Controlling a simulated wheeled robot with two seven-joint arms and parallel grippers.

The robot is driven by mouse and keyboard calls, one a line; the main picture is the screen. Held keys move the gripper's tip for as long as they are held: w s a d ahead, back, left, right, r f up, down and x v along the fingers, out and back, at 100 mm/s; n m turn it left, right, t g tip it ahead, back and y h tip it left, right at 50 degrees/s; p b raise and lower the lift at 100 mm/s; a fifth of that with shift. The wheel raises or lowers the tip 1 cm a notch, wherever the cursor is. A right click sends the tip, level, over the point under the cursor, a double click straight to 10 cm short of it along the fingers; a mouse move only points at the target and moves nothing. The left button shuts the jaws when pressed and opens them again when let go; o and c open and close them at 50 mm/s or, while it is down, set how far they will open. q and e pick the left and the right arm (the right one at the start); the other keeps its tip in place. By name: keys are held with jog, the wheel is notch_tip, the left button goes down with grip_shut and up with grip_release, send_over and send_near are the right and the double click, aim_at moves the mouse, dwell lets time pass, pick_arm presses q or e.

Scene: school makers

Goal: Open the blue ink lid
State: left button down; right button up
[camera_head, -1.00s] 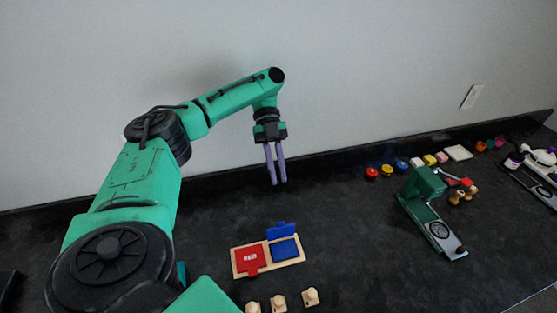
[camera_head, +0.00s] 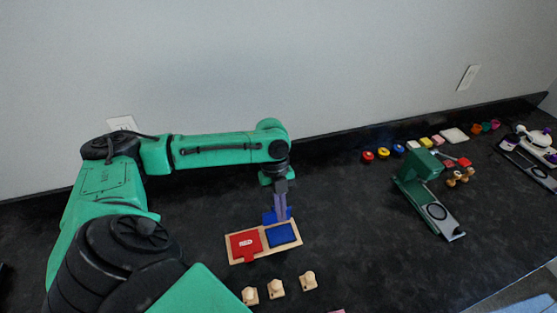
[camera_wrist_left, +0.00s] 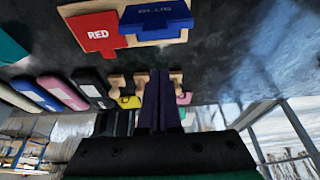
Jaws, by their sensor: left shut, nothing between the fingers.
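The wooden ink tray (camera_head: 236,259) lies on the dark counter with a red side (camera_head: 246,243) and a blue ink pad (camera_head: 282,235). The blue lid (camera_head: 269,216) stands raised at the back edge of the blue pad. My left gripper (camera_head: 281,216) points down with its purple fingers shut and empty, its tips overlapping the raised lid; I cannot tell whether they touch. The left wrist view shows the shut fingers (camera_wrist_left: 159,78), the blue piece marked BLUE (camera_wrist_left: 155,20) and the red one marked RED (camera_wrist_left: 94,34). My right gripper is not in view.
Several wooden pegs (camera_head: 277,288) stand in front of the tray. A green hand press (camera_head: 422,187) stands to the right. Small coloured pots (camera_head: 383,153) and a white block (camera_head: 454,135) line the back right. The counter between tray and press is clear.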

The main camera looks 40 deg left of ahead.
pick_arm(q)
jog(key=w+a+f, duration=0.1)
jog(key=w+a+f+p, duration=0.1)
jog(key=shift+a, duration=0.4)
jog(key=shift+r, duration=0.1)
